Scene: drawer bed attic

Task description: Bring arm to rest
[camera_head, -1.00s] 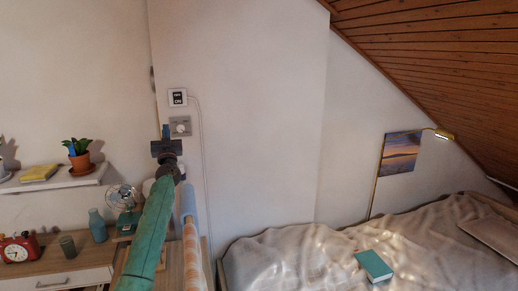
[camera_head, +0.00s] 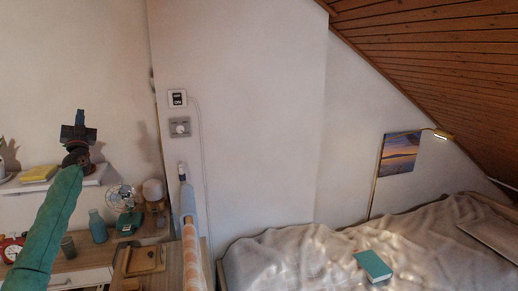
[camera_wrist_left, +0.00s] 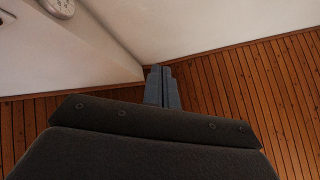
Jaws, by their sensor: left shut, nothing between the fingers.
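My left arm is teal and comes in from the lower left of the head view. Its dark gripper (camera_head: 80,116) points up in front of the white wall, above the wall shelf. Its two bluish fingers are together with nothing between them, and they also show in the left wrist view (camera_wrist_left: 163,88). The arm hides part of the shelf and the desk. My right gripper is not in view.
The wall shelf (camera_head: 93,182) carries a yellow book (camera_head: 38,173). Below, a desk holds a fan (camera_head: 122,197), a blue bottle (camera_head: 97,226) and a red clock (camera_head: 11,248). A pale upright object (camera_head: 188,205) stands near a bed (camera_head: 300,260) with a teal book (camera_head: 373,265).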

